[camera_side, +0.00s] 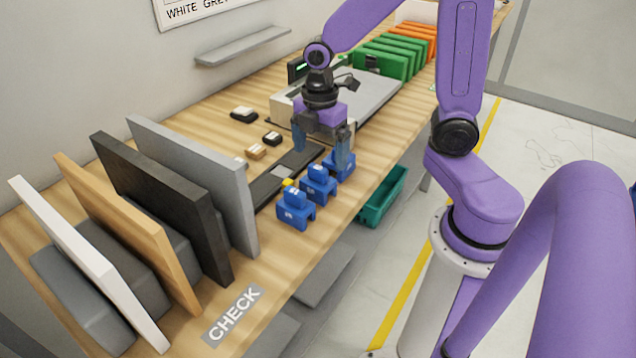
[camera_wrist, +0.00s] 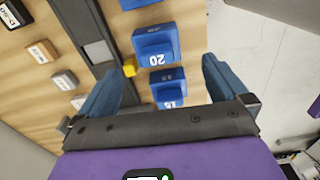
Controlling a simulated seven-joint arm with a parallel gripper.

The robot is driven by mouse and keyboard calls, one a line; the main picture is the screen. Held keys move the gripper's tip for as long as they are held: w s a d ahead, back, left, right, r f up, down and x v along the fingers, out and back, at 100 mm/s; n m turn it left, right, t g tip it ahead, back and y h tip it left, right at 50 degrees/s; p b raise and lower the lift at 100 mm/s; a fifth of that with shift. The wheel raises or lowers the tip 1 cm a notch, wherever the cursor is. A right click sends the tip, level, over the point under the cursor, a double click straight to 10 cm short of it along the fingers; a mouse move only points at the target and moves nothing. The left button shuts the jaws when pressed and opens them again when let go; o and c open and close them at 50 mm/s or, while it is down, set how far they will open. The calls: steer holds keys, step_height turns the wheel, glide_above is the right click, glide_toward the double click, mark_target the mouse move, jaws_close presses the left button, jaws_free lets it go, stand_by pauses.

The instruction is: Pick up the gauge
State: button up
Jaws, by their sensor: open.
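Three blue numbered blocks that look like gauges stand in a row near the table's front edge. In the side view they are the near block (camera_side: 296,210), the middle block (camera_side: 319,184) and the far block (camera_side: 345,168). In the wrist view one reads 20 (camera_wrist: 156,45), and one that seems to read 15 (camera_wrist: 168,85) is closest to my gripper. A third is cut off at the top (camera_wrist: 143,3). My gripper (camera_side: 322,156) is open and empty, fingers pointing down, above the far end of the row. Its blue fingers (camera_wrist: 164,70) are spread wide on either side of the nearest block.
A black rail (camera_side: 267,186) with a grey slider and yellow knob (camera_wrist: 130,68) runs beside the blocks. Small labelled pieces (camera_side: 256,152) lie behind it. Upright panels (camera_side: 195,180) stand left; a grey machine (camera_side: 372,100) stands behind. A green bin (camera_side: 383,198) hangs below the edge.

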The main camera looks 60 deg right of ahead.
mark_target(318, 167)
steer(key=shift+w+f, duration=0.15)
steer(key=shift+f, duration=1.7)
steer(key=shift+w+f, duration=0.1)
steer(key=shift+f, duration=1.7)
steer(key=c, duration=1.1)
